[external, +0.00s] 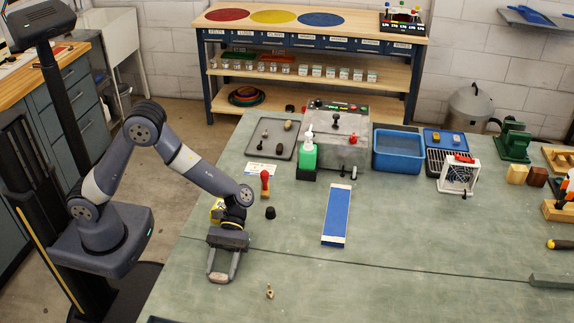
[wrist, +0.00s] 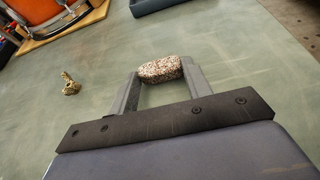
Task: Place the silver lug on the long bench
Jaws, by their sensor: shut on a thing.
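My gripper (external: 221,279) is low over the green-topped bench (external: 300,285) at front left in the external view. In the wrist view my gripper (wrist: 160,77) is shut on a speckled pale stone-like piece (wrist: 161,69), held between the fingertips. I cannot pick out a clearly silver lug.
A blue strip (external: 337,213) lies mid-bench. A dark knob (external: 270,213) and red-handled stamp (external: 265,183) stand behind my gripper. A tray (external: 253,143), grey box (external: 351,148) and blue bin (external: 398,152) line the back. The front middle is mostly clear.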

